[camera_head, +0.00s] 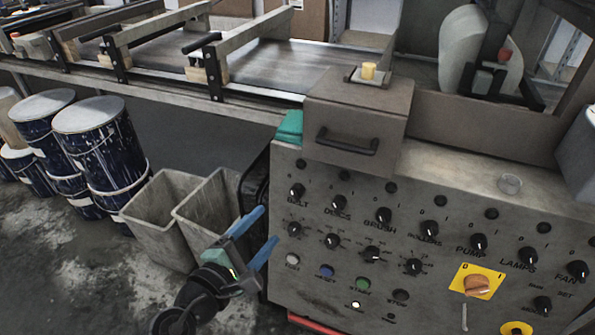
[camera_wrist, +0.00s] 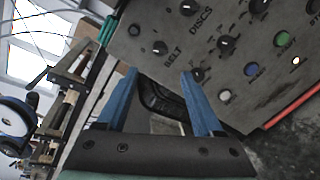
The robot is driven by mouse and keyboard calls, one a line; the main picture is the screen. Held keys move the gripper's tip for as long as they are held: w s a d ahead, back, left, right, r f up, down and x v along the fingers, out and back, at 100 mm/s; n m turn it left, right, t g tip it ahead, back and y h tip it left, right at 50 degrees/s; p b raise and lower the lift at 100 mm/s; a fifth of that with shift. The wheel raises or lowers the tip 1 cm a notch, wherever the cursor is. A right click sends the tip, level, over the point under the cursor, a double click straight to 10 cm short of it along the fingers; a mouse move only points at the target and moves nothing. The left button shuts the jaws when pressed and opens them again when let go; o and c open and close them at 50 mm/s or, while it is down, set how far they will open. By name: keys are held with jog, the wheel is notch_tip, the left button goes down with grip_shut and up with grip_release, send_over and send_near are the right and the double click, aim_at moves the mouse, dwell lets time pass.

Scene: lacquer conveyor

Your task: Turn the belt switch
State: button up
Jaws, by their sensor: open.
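The belt switch (camera_head: 297,190) is a black rotary knob above the label BELT, at the upper left of the grey control panel (camera_head: 330,290). In the wrist view the belt knob (camera_wrist: 160,47) shows just beyond the gap between my fingertips, beside its label. My gripper (camera_head: 268,228) has blue fingers and stands to the left of and below the belt knob in the head view. In the wrist view my gripper (camera_wrist: 158,76) is open, with nothing between its fingers. The knob is apart from the fingers.
More knobs, such as DISCS (camera_head: 344,196), run along the panel to the right, with several push buttons (camera_head: 326,271) below. A yellow-plated switch (camera_head: 477,284) is at the lower right. Grey bins (camera_head: 165,212) and paint drums (camera_head: 100,145) stand left. A conveyor (camera_head: 270,62) is behind.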

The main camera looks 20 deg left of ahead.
aim_at(293, 195)
jog(key=b+x, duration=0.3)
jog(key=x, duration=0.9)
jog(key=shift+w+f, duration=0.1)
jog(key=shift+w, duration=0.2)
grip_shut()
